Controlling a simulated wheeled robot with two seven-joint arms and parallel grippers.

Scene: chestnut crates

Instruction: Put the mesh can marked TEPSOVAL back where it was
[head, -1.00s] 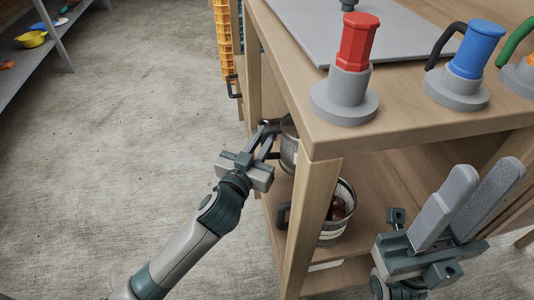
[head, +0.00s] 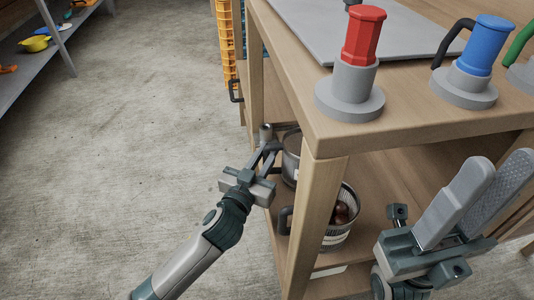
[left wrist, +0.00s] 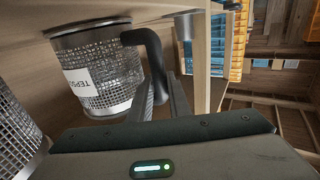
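The mesh can marked TEPSOVAL (left wrist: 108,72) shows in the left wrist view with a white label, part of its name readable, and a black handle (left wrist: 150,55). In the head view the same can (head: 291,160) is partly hidden by the table leg. My left gripper (head: 268,155) is at its handle, the fingers on both sides of it; in the left wrist view the fingers (left wrist: 162,95) close around the handle's lower part. The can seems upright, at shelf level under the tabletop. Whether it touches the shelf I cannot tell. My right gripper (head: 495,180) is open and empty.
A second mesh can (head: 338,236) with brown nuts stands on the lower shelf. The table leg (head: 315,220) stands between the arms. Red (head: 364,35) and blue (head: 481,45) handled pieces stand on the tabletop. The floor at left is clear.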

